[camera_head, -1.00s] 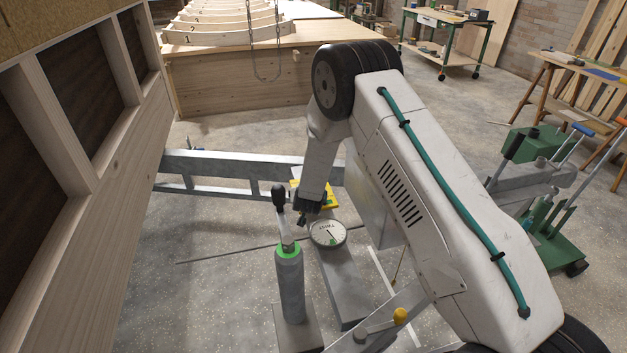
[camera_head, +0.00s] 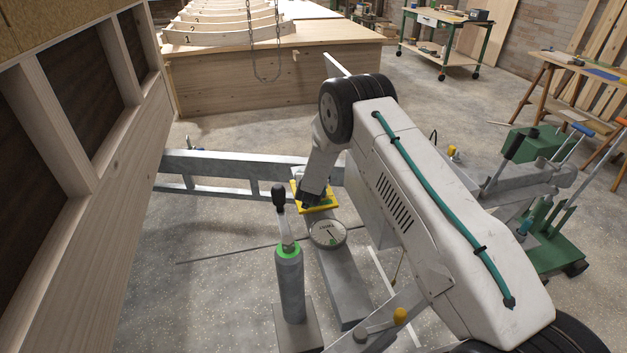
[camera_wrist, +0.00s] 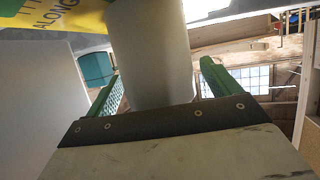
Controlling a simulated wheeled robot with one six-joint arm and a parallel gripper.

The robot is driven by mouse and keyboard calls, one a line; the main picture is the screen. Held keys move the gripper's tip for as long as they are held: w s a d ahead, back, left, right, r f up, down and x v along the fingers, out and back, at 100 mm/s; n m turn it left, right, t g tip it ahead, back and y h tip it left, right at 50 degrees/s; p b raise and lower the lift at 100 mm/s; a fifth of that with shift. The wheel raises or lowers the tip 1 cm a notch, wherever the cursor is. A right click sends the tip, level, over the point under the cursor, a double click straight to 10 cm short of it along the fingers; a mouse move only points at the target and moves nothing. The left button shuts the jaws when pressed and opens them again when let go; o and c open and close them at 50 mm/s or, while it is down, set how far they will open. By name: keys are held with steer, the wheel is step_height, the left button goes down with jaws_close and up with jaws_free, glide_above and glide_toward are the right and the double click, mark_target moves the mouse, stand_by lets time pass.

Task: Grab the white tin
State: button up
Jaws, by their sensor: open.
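A pale, plain cylinder (camera_wrist: 150,50), which looks like the white tin, stands between my gripper's two green fingers in the wrist view. Its lower part reaches the dark bar at the finger bases; I cannot tell whether it touches either finger. My gripper (camera_wrist: 160,72) is open around it. In the head view my gripper (camera_head: 311,200) is low over a yellow item (camera_head: 328,206) by the grey rail, and my arm hides most of that spot.
Yellow lettered sheet (camera_wrist: 60,14) lies close at the wrist view's upper left. A grey post with a black-knobbed handle (camera_head: 284,235) stands left of my gripper. Grey metal rail (camera_head: 220,163) runs behind.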

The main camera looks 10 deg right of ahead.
steer(key=c, duration=1.3)
steer(key=shift+c, duration=0.3)
steer(key=shift+r, duration=0.2)
